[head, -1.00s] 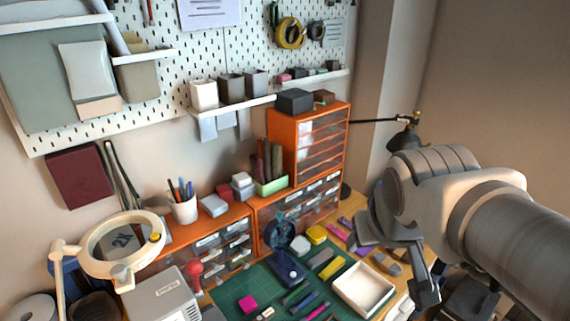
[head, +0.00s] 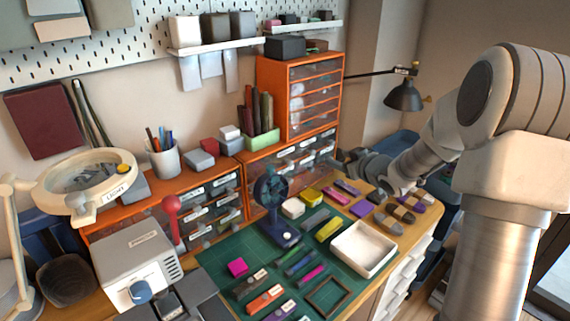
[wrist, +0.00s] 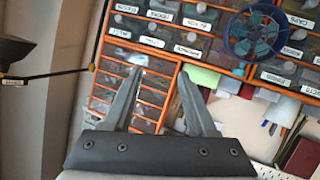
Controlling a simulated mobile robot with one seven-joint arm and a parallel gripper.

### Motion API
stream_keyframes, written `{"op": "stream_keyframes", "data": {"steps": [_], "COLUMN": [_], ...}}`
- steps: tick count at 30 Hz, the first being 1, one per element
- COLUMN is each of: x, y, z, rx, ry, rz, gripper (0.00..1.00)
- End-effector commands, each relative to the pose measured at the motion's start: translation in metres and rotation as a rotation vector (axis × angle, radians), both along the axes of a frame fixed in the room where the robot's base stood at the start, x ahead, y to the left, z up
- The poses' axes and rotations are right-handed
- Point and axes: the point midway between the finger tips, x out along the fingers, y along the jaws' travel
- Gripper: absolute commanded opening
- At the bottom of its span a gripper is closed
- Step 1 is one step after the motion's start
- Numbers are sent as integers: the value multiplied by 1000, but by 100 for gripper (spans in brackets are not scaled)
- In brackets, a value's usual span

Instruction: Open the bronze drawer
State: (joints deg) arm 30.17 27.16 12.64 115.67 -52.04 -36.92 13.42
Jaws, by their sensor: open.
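Orange cabinets with clear-fronted drawers stand at the back of the bench. The right lower cabinet (head: 245,158) has several drawers with white labels, and its labelled drawers (wrist: 160,42) also show, turned over, in the wrist view. No front looks bronze, and I cannot tell which label reads bronze. The drawers appear shut. My gripper (head: 352,165) is at the right end of this cabinet, partly hidden by my arm. In the wrist view my gripper (wrist: 160,75) is open and empty, its fingers pointing toward the drawer fronts. I cannot tell whether they touch.
A taller orange drawer unit (head: 285,100) stands on the right cabinet. A blue fan (head: 270,187) stands in front of the drawers. A white tray (head: 364,249) and several small items lie on the green mat (head: 216,262). A black lamp (head: 404,95) is behind my arm.

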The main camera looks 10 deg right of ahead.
Motion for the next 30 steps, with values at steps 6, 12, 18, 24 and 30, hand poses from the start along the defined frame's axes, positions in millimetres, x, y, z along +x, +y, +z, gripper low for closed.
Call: {"op": "stream_keyframes", "data": {"steps": [6,12,18,24,30], "x": [10,2,1,23,59], "y": [-3,-5,-2,14,38], "z": [-78,-108,-114,-114,-114], "rx": [182,316,359,359,358], "ry": [-123,-211,-241,-242,-242], "rz": [161,261,294,297,297], "gripper": [58,58,58,58,58]}}
